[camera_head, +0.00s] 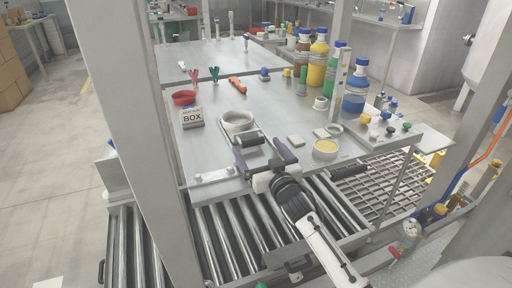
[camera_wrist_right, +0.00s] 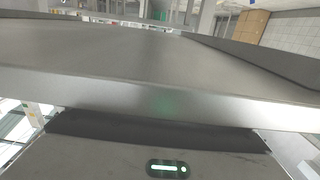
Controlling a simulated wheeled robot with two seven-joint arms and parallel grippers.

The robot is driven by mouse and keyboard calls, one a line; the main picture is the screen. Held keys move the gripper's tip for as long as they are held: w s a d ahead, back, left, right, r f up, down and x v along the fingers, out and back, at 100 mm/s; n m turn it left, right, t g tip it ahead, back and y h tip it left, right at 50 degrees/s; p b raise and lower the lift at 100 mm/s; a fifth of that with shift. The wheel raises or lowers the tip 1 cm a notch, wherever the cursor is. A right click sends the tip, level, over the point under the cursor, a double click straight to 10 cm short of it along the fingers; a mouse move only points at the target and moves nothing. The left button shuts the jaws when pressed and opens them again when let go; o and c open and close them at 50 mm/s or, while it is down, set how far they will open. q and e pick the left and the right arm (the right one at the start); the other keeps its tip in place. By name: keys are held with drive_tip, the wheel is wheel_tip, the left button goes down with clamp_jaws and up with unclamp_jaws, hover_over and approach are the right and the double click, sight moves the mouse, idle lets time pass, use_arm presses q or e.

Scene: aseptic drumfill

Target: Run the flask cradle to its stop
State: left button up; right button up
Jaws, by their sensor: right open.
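What looks like the flask cradle is a pale round cup (camera_head: 238,121) on the metal table, with a frame and a black crossbar handle (camera_head: 249,140) on its near side. My right gripper (camera_head: 262,158) is open at the table's front edge, its dark fingers spread to either side, just nearer than the handle. I cannot tell whether the fingers touch the handle. In the right wrist view, a broad grey metal surface fills the middle, close to the camera; the cradle cannot be made out there. My left gripper is not in view.
Several capped bottles stand at the back right. Steel rollers (camera_head: 225,240) run below the table front; a grey post (camera_head: 120,110) rises left.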

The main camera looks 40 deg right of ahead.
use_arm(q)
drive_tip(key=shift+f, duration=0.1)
use_arm(e)
drive_tip(key=shift+x, duration=0.9)
